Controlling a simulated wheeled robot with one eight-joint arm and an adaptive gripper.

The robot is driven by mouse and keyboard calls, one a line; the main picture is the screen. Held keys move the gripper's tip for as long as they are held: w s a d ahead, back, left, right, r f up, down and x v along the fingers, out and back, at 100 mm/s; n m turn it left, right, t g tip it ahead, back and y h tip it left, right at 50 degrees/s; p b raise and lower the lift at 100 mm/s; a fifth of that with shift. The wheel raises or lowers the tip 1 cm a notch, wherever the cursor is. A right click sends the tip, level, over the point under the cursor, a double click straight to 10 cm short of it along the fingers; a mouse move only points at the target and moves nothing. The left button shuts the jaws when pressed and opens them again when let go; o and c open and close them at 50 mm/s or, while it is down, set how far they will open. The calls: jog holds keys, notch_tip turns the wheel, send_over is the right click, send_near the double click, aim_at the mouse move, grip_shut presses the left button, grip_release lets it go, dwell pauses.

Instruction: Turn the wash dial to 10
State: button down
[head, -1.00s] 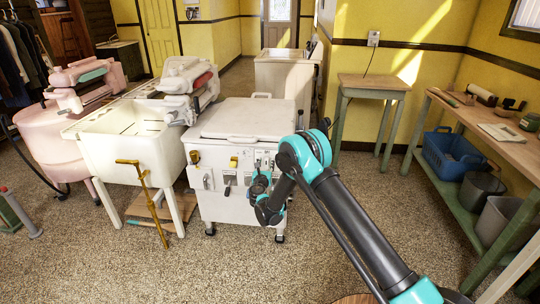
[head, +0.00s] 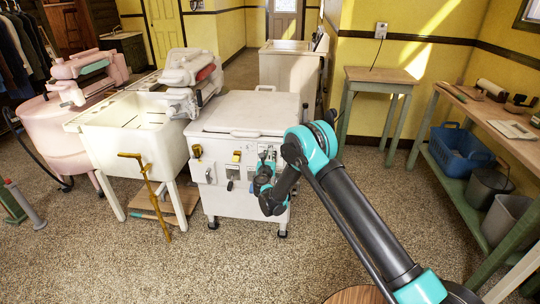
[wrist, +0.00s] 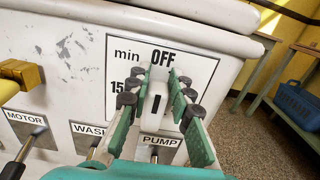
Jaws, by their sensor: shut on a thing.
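The wash dial (wrist: 152,118) is a white knob with a dark mark on its face, on the washer's front panel. Its label plate (wrist: 118,66) reads "min", "OFF" and "15"; the other numbers, 10 included, are hidden behind my fingers. The knob's mark stands roughly upright, below "OFF". My gripper (wrist: 158,104) has its green-padded fingers on both sides of the knob and is shut on it. In the head view my gripper (head: 264,170) is at the right of the front panel of the white washer (head: 225,200); the dial is hidden there.
Yellow handle (wrist: 22,72), MOTOR lever (wrist: 30,140), and WASH and PUMP labels lie close around my gripper. A white sink (head: 120,150) stands left of the washer. A small table (head: 375,76) and a workbench (head: 500,130) stand right. The floor in front is clear.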

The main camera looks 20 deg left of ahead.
jog(key=shift+s+d+f+m, duration=0.1)
jog(key=shift+d+f+m, duration=0.05)
jog(key=shift+f+m, duration=0.2)
jog(key=m, duration=0.3)
jog(key=shift+d+f+m, duration=0.1)
jog(key=shift+d+m, duration=0.15)
jog(key=shift+d, duration=0.15)
jog(key=f+m, duration=0.1)
jog(key=m, duration=0.8)
jog(key=f+m, duration=0.2)
jog(key=m, duration=0.7)
jog(key=a+f+m, duration=0.1)
jog(key=f+m, duration=0.1)
jog(key=m, duration=0.7)
jog(key=shift+m, duration=0.4)
jog(key=shift+a+f+m, duration=0.1)
jog(key=shift+a+m, duration=0.1)
jog(key=shift+m, duration=0.7)
jog(key=shift+a+m, duration=0.15)
jog(key=shift+m, duration=0.75)
